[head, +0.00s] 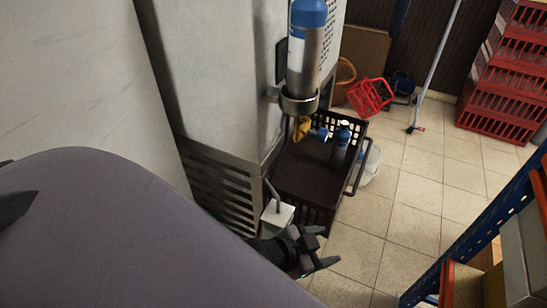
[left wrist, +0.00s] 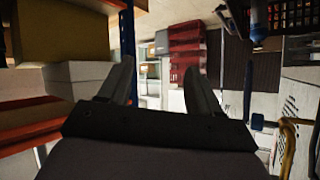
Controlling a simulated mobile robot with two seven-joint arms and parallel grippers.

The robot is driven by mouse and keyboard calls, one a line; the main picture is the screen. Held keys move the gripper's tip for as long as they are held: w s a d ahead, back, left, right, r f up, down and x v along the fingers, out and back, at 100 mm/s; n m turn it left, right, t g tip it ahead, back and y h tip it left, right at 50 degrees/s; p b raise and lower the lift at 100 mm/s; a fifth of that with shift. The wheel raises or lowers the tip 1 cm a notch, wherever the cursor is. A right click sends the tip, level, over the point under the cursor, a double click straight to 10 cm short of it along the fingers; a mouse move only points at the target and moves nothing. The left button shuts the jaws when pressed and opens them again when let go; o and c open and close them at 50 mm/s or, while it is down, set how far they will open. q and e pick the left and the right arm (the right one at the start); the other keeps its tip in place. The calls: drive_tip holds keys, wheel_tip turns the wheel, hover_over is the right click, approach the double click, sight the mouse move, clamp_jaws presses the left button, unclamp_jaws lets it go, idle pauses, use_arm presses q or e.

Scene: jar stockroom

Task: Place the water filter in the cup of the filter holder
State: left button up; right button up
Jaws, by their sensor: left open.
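The water filter (head: 307,58), a silver cylinder with a blue top and a white label, stands upright at the side of a tall grey machine. Its lower end sits in the ring-shaped cup of the filter holder (head: 300,104), which is fixed to the machine. The inside of the cup is hidden. My left gripper (head: 322,248) is open and empty, well below and apart from the filter and holder. Its two spread fingers also show in the left wrist view (left wrist: 160,84), with nothing between them. My right gripper is not in view.
Below the holder is a dark crate cart (head: 305,175) with dark blue-topped bottles (head: 341,142). A white box (head: 278,212) is near my left gripper. Red crates (head: 503,75) stand at the back right. A blue-framed shelf (head: 470,215) is at right. Tiled floor (head: 415,190) between is clear.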

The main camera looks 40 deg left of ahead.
use_arm(q)
drive_tip(key=s+a+f+n+y, duration=0.2)
drive_tip(key=s+a+f+n, duration=0.2)
drive_tip(key=s, duration=0.6)
wheel_tip(320, 180, down, 2)
drive_tip(key=shift+a+f, duration=0.25)
drive_tip(key=shift+a, duration=0.4)
drive_tip(key=shift+s+g, duration=0.1)
drive_tip(key=shift+g, duration=0.2)
